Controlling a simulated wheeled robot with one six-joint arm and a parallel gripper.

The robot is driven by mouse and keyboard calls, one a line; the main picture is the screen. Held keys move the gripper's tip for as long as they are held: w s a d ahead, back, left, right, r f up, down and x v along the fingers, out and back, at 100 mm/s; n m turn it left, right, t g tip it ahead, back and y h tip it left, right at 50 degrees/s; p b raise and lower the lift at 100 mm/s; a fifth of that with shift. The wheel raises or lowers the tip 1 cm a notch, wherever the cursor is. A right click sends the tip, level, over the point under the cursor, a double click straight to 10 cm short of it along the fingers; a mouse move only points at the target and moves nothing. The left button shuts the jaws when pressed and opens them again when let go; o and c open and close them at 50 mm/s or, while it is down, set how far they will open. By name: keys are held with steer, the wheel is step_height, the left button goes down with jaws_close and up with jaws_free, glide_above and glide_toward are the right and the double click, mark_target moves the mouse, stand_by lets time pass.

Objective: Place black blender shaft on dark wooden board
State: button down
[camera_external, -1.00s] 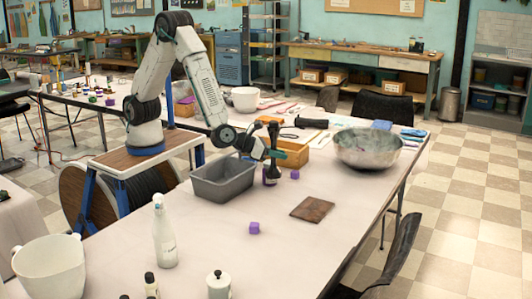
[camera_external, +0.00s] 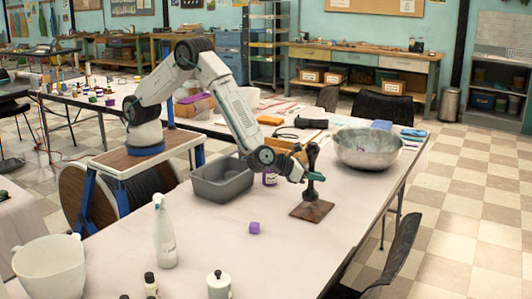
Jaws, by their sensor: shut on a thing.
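My gripper (camera_external: 308,176) is shut on the black blender shaft (camera_external: 312,157). The shaft is upright over the dark wooden board (camera_external: 312,211), which lies flat on the white table. The shaft's lower end is over the middle of the board; I cannot tell whether it touches the board or is just above it. The gripper reaches the shaft from its left side.
A grey bin (camera_external: 222,180) stands left of the board, and a metal bowl (camera_external: 368,148) stands behind and to the right. A white spray bottle (camera_external: 164,235) stands further left.

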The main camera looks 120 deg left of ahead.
steer(key=shift+w, duration=0.55)
steer(key=shift+f, duration=1.75)
steer(key=shift+f, duration=0.1)
steer(key=c, duration=1.3)
jaws_free()
